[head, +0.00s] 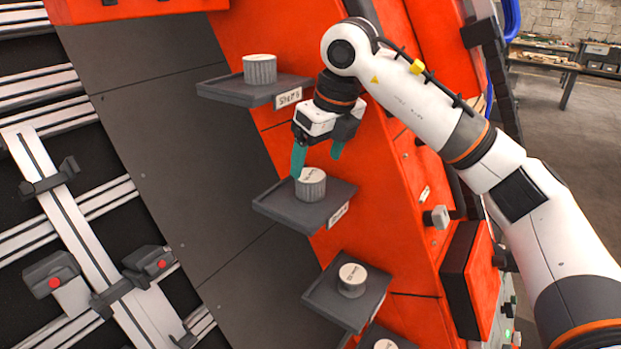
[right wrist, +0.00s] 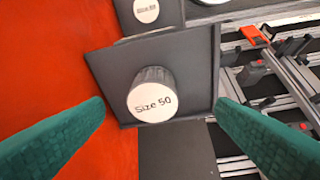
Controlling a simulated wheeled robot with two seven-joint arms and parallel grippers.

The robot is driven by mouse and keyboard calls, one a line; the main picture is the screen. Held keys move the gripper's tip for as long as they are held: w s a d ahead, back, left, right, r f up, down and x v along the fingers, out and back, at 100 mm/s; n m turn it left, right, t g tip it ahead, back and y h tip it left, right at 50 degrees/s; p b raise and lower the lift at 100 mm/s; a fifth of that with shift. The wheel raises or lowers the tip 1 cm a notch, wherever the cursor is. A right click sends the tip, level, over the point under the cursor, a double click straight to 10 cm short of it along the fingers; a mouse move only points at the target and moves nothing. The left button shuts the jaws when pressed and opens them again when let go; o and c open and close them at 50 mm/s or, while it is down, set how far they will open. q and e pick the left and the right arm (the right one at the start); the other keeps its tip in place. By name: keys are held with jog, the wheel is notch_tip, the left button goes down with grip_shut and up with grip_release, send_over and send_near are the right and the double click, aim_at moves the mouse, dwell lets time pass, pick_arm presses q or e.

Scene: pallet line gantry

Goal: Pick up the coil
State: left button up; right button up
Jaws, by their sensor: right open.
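No part is plainly marked as a coil. A grey ribbed cylinder with a white top (head: 311,186) stands upright on a small dark shelf (head: 270,206). The right wrist view reads "Size 50" on its top (right wrist: 152,104). My right gripper (head: 317,166) is open, with its teal fingers pointing down just above this cylinder. In the right wrist view the fingers (right wrist: 160,102) spread to either side of it, and nothing is held. My left gripper is not in view.
Another (head: 352,279) stands on a lower shelf (head: 327,304), with one more (head: 386,344) at the bottom edge. The orange panel (head: 372,215) rises close beside the shelves. Rails with red-buttoned clamps (head: 150,262) lie at left.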

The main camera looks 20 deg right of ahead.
aim_at(311, 175)
jog(key=shift+w+a+f, duration=0.1)
jog(key=shift+w+f, duration=0.6)
jog(key=shift+f, duration=0.15)
jog(key=shift+w+f+p, duration=0.45)
jog(key=shift+f+p, duration=0.4)
jog(key=shift+p, duration=0.05)
jog(key=shift+p+x, duration=0.4)
jog(key=shift+x, duration=0.75)
jog(key=shift+w+f, duration=0.15)
jog(key=shift+f, duration=0.3)
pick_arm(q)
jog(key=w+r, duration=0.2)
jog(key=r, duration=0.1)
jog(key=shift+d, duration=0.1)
pick_arm(e)
jog(key=c, duration=1.3)
